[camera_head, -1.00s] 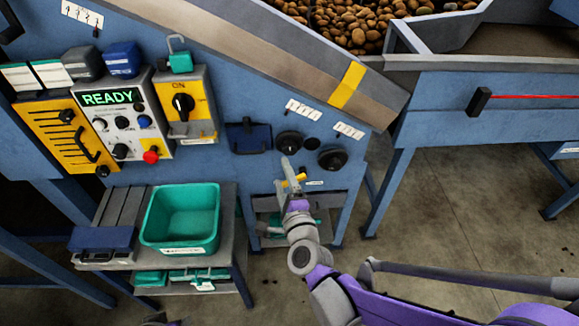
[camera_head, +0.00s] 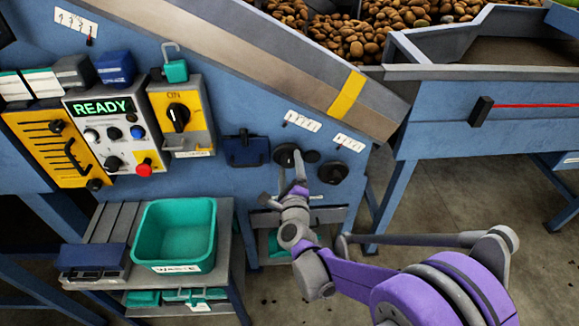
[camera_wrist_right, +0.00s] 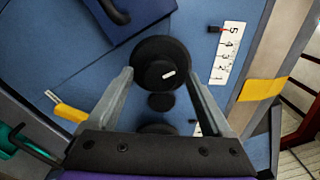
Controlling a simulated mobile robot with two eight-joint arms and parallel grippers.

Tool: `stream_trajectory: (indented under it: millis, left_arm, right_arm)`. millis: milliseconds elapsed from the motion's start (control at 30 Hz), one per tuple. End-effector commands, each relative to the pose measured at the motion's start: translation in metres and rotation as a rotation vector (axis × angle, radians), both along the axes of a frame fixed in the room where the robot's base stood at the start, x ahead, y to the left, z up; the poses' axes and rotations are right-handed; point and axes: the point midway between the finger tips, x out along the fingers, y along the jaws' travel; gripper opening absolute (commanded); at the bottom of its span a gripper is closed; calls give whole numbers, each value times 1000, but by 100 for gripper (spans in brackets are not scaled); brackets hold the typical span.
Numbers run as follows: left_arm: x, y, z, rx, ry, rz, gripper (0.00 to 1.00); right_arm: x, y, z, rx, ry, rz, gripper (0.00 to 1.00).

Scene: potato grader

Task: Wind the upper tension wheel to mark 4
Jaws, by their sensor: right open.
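Two black tension wheels sit on the blue panel: the higher, left one (camera_head: 285,155) and the lower, right one (camera_head: 333,172). My right gripper (camera_head: 299,160) is open in front of the higher wheel. In the right wrist view the higher wheel (camera_wrist_right: 148,50), with a white mark on its hub, lies between the fingertips; I cannot tell whether they touch it. A scale (camera_wrist_right: 228,52) numbered 5 to 1 is beside it, its red-tipped pointer (camera_wrist_right: 214,30) close to 5. The other wheel (camera_wrist_right: 157,129) is partly hidden by the gripper body. My left gripper is out of view.
A blue latch box (camera_head: 246,150) is left of the wheels. A small black disc (camera_wrist_right: 160,102) sits between them. A yellow-tipped lever (camera_wrist_right: 68,112) is near one finger. A teal waste bin (camera_head: 175,235) stands on a low bench at left.

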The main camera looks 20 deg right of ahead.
Motion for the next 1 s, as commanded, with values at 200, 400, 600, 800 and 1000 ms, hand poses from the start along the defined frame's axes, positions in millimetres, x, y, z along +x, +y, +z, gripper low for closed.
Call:
stream_trajectory:
  millis: [200,400,600,800,1000]
  left_arm:
    - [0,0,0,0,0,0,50]
    - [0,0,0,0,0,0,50]
    - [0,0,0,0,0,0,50]
    - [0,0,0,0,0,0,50]
    - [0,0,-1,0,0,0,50]
  right_arm:
    - [4,-1,0,-1,0,0,84]
    - [3,-1,0,-1,0,0,68]
    - [3,-1,0,-1,0,0,32]
    - [3,-1,0,-1,0,0,0]
    - [3,-1,0,-17,4,0,0]
